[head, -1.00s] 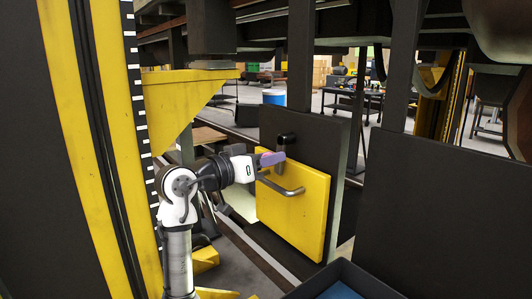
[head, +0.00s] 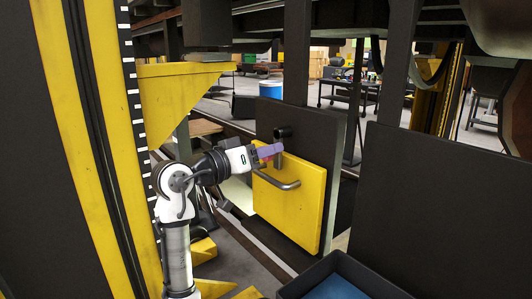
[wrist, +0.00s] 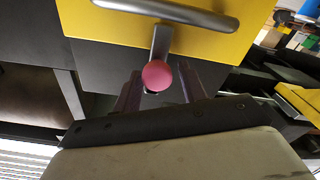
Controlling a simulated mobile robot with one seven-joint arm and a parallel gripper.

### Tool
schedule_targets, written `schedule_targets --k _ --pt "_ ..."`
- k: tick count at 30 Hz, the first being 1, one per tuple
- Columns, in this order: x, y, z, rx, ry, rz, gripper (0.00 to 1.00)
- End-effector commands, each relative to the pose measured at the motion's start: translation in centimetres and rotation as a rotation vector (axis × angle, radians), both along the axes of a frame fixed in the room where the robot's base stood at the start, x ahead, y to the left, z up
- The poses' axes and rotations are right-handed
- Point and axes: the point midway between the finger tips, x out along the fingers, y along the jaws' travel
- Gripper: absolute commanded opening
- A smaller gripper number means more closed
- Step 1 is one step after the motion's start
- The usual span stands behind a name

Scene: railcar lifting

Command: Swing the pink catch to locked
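The pink catch shows in the wrist view as a round pink knob (wrist: 157,75) on a short grey stem, just below the grey handle. My gripper (wrist: 160,92) is open, with one purple finger on each side of the knob; gaps show between knob and fingers. In the head view my gripper (head: 270,151) is at the top edge of the yellow panel (head: 290,208), beside a black round fitting (head: 283,132). A little pink shows by the fingers there; the rest of the catch is largely hidden, and contact cannot be told.
A bent grey handle (head: 277,182) sticks out of the yellow panel close below my gripper. A dark plate (head: 330,140) stands behind the panel. A yellow bracket (head: 180,95) is at upper left, and a dark tray (head: 335,262) is in front.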

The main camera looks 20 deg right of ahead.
Motion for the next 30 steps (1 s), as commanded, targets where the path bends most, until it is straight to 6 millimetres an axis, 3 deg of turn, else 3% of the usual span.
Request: schedule_targets --k 9,14,30 --pt "-0.2 -0.2 -0.2 0.006 -0.001 -0.008 0.49" --pt "-0.6 1.0 -0.3 0.005 -0.002 -0.006 0.49" --pt "-4.8 11.1 -0.3 0.004 -0.003 -0.003 0.49"
